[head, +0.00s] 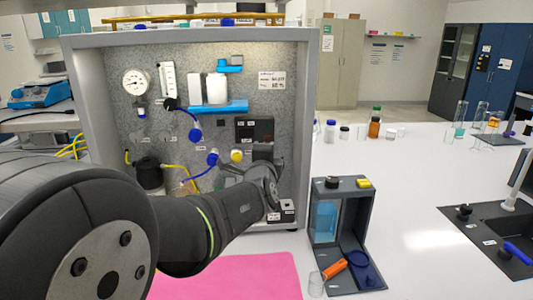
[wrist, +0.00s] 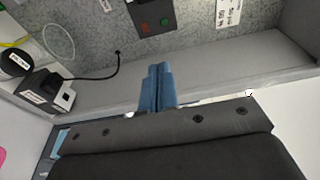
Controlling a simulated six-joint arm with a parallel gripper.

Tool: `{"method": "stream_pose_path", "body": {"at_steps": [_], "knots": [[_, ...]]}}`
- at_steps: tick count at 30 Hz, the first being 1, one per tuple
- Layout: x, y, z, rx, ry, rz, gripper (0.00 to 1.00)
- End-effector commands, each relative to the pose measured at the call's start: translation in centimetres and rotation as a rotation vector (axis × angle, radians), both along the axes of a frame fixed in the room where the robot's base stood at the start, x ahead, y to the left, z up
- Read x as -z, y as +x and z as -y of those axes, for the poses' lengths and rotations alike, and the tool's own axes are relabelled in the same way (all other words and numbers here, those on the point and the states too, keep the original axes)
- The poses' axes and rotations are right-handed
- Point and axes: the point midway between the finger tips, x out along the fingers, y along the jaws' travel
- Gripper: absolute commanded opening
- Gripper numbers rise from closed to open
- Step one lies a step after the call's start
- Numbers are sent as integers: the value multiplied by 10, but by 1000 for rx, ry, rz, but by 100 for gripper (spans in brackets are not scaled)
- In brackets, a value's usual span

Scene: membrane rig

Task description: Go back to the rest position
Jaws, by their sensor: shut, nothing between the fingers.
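My gripper (wrist: 157,85) shows in the wrist view as two blue fingers pressed together, with nothing between them. The fingers are hidden there. The dark control box (head: 254,130) is on the rig's back panel; its red and green buttons show in the wrist view (wrist: 152,14).
A dark stand (head: 356,215) with a blue container is right of the rig. A pink mat (head: 235,278) lies in front. Bottles (head: 375,124) and glassware stand at the back. White bench between stand and sink is clear.

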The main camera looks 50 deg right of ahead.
Motion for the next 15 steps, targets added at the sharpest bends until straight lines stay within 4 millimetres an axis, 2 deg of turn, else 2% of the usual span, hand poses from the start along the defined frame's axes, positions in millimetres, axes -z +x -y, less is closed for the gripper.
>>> {"method": "stream_pose_path", "body": {"at_steps": [8, 15], "knots": [[1, 7, 4, -1, 2, -1, 0], [1, 41, 25, -3, 1, -1, 0]]}}
